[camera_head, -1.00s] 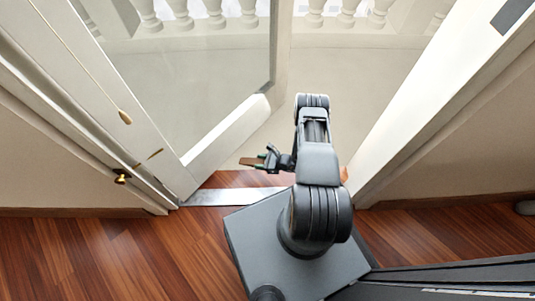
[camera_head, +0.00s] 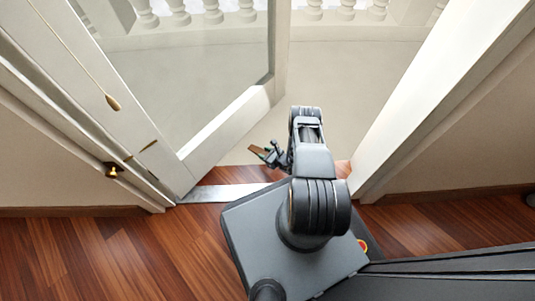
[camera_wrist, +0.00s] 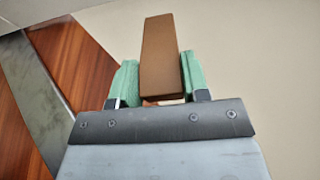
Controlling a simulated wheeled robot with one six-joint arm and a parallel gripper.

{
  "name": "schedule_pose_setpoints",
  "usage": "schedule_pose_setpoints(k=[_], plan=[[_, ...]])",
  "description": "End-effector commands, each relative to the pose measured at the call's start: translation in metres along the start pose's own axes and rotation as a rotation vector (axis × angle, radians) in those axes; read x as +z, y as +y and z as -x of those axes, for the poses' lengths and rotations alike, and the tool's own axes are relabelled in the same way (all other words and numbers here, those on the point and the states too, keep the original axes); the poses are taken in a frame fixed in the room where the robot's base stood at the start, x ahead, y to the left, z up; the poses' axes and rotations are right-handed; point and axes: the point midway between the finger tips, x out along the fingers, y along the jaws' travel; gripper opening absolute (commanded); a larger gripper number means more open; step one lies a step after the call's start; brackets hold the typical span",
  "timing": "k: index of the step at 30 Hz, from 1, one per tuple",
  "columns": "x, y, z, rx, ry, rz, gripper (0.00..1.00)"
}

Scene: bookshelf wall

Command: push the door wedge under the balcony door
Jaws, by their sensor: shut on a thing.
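The door wedge (camera_head: 256,151) is a brown tapered block. In the wrist view the wedge (camera_wrist: 160,50) sticks out forward between two green fingers, over pale floor. My gripper (camera_head: 268,154) is shut on it, and the gripper (camera_wrist: 158,76) fills the lower wrist view. The balcony door (camera_head: 225,135) is a white-framed glass leaf standing open at the left. In the head view the wedge is to the right of the door's lower rail, apart from it in the picture. Its height above the floor is hard to tell.
A metal threshold strip (camera_head: 226,193) crosses the doorway between the wooden floor (camera_head: 110,250) and the pale balcony floor (camera_head: 340,75). A white door frame (camera_head: 425,100) bounds the right side. A balustrade (camera_head: 220,12) stands at the back. The balcony floor is clear.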

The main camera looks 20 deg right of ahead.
Motion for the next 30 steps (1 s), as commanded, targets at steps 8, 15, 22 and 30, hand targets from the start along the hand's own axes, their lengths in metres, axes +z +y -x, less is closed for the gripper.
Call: schedule_pose_setpoints(k=[8, 15, 22, 30], plan=[[-0.016, 0.002, -0.025, 0.003, 0.001, 0.002, 0.17], [-0.023, 0.001, -0.037, 0.003, 0.000, 0.002, 0.17], [-0.025, 0.001, -0.042, 0.002, 0.000, 0.001, 0.17], [-0.025, 0.001, -0.042, 0.002, 0.000, 0.001, 0.17]])
